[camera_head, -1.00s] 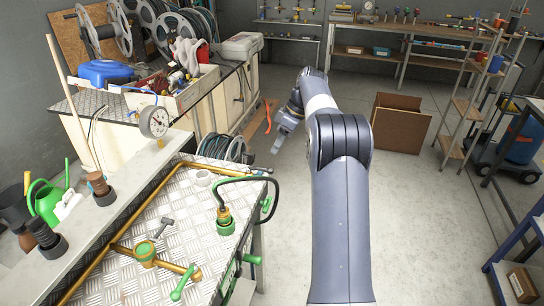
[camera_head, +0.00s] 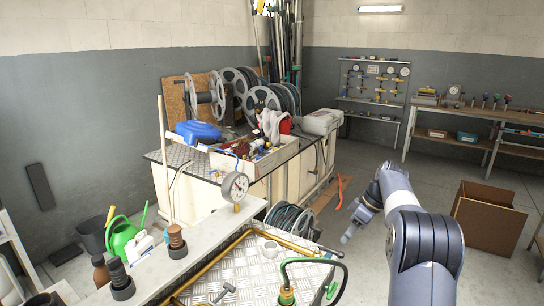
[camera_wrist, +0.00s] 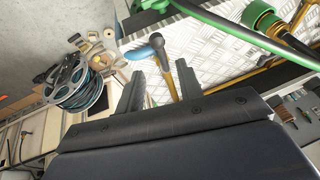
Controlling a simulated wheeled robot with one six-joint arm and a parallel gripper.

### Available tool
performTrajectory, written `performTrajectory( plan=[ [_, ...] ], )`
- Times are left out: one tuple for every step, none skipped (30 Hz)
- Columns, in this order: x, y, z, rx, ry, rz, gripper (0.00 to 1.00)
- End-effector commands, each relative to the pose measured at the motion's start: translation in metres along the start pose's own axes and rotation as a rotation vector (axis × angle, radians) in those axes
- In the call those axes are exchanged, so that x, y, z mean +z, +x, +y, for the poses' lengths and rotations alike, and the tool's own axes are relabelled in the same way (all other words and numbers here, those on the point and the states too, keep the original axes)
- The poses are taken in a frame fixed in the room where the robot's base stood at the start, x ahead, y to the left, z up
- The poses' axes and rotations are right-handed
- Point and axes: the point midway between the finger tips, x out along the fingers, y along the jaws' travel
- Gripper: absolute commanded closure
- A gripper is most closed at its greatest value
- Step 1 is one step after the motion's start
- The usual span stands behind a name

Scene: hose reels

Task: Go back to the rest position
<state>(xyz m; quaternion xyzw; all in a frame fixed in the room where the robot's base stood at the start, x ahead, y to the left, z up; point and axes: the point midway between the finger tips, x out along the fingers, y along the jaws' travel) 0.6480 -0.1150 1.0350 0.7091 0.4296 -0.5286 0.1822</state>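My gripper (camera_head: 346,238) hangs at the end of my arm, right of the workbench and above the floor in the head view. In the wrist view its two dark fingers (camera_wrist: 159,69) stand apart with a gap between them. A bluish-grey rounded piece and a yellow bar (camera_wrist: 171,84) show in and beyond the gap. I see no grip on them. The checker-plate bench top (camera_head: 245,262) carries a brass pipe and a green hose fitting (camera_head: 287,295).
A white cabinet (camera_head: 283,188) with hose reels (camera_head: 240,85) stands behind the bench. A dial gauge (camera_head: 234,187) stands on the ledge. A cardboard box (camera_head: 488,218) sits at right.

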Motion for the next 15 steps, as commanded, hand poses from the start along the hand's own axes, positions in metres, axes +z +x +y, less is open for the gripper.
performTrajectory(
  plan=[
    [0.000,0.011,-0.001,-0.005,0.000,-0.001,0.65],
    [0.000,0.017,-0.001,-0.004,0.000,-0.001,0.65],
    [0.000,0.024,-0.001,-0.004,0.000,-0.001,0.65],
    [0.000,0.029,-0.001,-0.004,0.000,-0.001,0.65],
    [0.000,0.035,-0.001,-0.004,0.000,-0.001,0.65],
    [0.000,0.041,-0.001,-0.004,0.001,-0.001,0.65],
    [-0.001,0.045,-0.001,-0.003,0.000,-0.001,0.65],
    [-0.001,0.049,-0.001,-0.002,0.000,-0.001,0.65],
    [-0.001,0.054,-0.001,-0.003,0.000,-0.001,0.65],
    [-0.001,0.057,-0.001,-0.002,0.000,-0.001,0.65],
    [-0.001,0.060,-0.001,-0.001,0.000,0.000,0.65],
    [0.000,0.061,-0.001,0.002,0.003,0.001,0.65],
    [0.000,0.061,-0.001,0.006,0.011,0.003,0.65],
    [0.000,0.061,-0.002,0.008,0.017,0.004,0.65],
    [0.000,0.061,-0.002,0.010,0.023,0.005,0.65]
  ],
)
